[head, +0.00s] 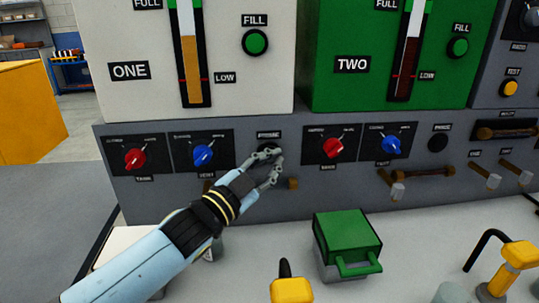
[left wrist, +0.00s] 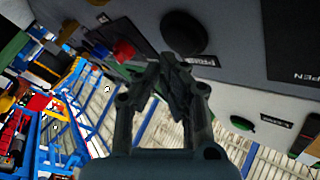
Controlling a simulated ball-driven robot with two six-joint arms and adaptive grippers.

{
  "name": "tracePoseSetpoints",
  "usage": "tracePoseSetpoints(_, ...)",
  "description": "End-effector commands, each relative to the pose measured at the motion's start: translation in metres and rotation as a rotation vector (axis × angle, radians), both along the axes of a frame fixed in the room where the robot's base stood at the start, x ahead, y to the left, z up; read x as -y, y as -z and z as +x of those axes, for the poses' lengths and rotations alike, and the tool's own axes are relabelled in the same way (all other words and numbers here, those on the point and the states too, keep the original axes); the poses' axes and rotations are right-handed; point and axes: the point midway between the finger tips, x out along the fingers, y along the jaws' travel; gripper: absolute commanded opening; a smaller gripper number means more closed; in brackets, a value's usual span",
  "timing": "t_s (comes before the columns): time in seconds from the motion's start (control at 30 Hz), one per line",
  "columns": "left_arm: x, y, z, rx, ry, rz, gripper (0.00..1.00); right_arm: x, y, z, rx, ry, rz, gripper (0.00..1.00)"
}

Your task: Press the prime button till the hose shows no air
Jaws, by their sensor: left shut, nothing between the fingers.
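The black prime button (head: 268,147) of side ONE is on the grey panel, partly hidden by my left gripper (head: 276,166). In the left wrist view the round black button (left wrist: 184,33) is just above the fingertips, with its PRIME label (left wrist: 197,59) beside it. My left gripper (left wrist: 172,62) is shut and empty, at the button's lower edge; I cannot tell whether it touches. A brown end (head: 293,183), perhaps of side ONE's hose, shows right of the gripper; the rest is mostly hidden, so air in it cannot be seen. My right gripper is not in view.
Red (head: 135,158) and blue (head: 203,154) knobs sit left of the button, a red knob (head: 332,148) right. Side TWO has another black button (head: 438,142) and a brown tube (head: 422,172). A green box (head: 346,237) and yellow-topped dispenser (head: 291,290) stand on the counter.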

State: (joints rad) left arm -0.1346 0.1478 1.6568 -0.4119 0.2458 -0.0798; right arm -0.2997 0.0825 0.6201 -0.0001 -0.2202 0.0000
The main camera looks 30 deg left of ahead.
Motion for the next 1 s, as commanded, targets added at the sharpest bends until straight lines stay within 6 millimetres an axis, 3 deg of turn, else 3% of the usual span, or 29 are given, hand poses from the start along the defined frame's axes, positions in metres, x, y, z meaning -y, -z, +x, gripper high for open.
tracePoseSetpoints(1.0,-0.0059,-0.0004,0.0077,0.000,0.000,0.000,0.00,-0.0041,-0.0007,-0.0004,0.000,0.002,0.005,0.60)
